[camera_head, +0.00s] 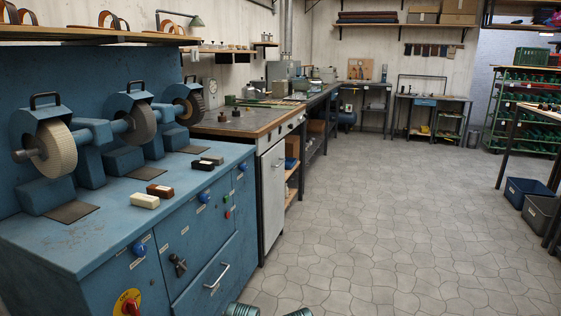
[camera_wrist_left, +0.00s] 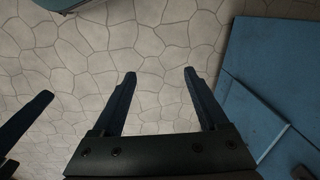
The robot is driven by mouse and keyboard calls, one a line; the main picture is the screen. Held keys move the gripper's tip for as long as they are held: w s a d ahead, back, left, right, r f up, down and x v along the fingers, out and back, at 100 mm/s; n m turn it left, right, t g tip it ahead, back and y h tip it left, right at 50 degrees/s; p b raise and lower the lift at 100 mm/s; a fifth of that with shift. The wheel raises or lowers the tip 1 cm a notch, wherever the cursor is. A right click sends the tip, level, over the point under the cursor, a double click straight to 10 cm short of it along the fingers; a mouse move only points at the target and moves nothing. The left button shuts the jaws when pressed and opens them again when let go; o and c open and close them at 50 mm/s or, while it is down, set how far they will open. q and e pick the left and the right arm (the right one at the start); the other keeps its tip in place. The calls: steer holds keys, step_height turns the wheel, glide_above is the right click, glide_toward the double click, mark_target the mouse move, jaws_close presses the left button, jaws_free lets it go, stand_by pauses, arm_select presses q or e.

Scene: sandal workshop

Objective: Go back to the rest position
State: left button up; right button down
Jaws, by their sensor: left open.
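My left gripper (camera_wrist_left: 160,73) shows in the left wrist view, open and empty, with its two dark fingers apart over the stone floor (camera_wrist_left: 160,35). A dark finger-like part (camera_wrist_left: 25,120) at the left edge of that view looks like part of my right gripper; too little shows to tell its opening. In the head view neither gripper's fingers show; only ribbed teal parts, likely of my arms, reach the bottom edge.
The blue grinding machine (camera_head: 100,240) with several wheels stands at left, carrying cream, brown, black and grey blocks. A workbench (camera_head: 235,125) continues behind it. Blue and grey crates (camera_head: 528,190) stand at right. The floor (camera_head: 400,220) between is clear.

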arm_select(q)
steer(key=s+d+r+p, duration=0.1)
steer(key=r+p, duration=1.5)
steer(key=s+d+r+m+p, duration=0.1)
steer(key=d+r+p, duration=0.1)
steer(key=r+p, duration=1.5)
steer(key=shift+s+d+r, duration=0.2)
steer(key=shift+d+r, duration=0.05)
steer(key=shift+d, duration=0.05)
stand_by(0.3)
